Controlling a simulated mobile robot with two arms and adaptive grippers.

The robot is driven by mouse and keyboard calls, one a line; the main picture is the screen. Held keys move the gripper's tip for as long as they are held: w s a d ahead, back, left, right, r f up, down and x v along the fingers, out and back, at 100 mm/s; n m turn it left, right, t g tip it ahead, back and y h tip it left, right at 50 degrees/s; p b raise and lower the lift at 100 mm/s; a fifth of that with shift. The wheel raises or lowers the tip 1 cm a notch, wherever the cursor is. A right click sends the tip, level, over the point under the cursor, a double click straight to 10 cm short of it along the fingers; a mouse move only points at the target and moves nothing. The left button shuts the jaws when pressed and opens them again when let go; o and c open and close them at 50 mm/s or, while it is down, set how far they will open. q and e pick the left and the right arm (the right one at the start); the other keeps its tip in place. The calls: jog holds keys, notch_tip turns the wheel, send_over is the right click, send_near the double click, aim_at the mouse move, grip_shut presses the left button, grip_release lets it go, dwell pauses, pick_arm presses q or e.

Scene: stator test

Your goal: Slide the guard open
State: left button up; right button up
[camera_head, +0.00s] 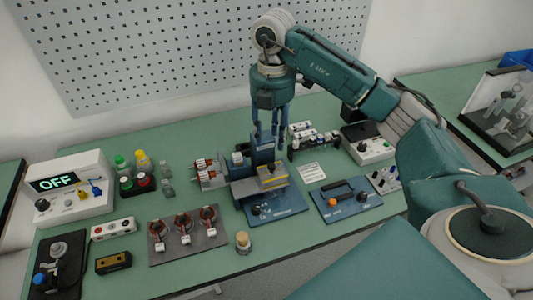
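A blue test fixture (277,205) stands on the green bench near the middle. It has an upright blue block and a grey and yellow part (272,176) on its front. I cannot tell for sure which part of it is the guard. My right gripper (268,146) points straight down at the top of the upright block, and its fingertips blend into the blue there. I cannot tell whether it touches the fixture or grips anything. My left gripper is not in view.
A grey plate with several copper-wound stators (183,229) lies front left of the fixture. A box showing "OFF" (67,189) stands far left. A blue plate with a black handle (345,200) lies right. A small jar (243,243) stands near the front edge.

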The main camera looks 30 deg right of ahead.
jog(key=p, duration=0.1)
send_over(272, 165)
jog(key=f, duration=0.4)
jog(key=shift+s+f, duration=0.25)
jog(key=shift+f, duration=0.05)
jog(key=f, duration=0.1)
jog(key=f+p, duration=0.1)
jog(key=f, duration=0.1)
jog(key=shift+w, duration=0.3)
notch_tip(272, 165, down, 2)
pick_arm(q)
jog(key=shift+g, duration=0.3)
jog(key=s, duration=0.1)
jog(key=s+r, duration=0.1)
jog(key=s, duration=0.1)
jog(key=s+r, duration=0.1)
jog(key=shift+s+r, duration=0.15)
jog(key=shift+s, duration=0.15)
pick_arm(e)
grip_shut()
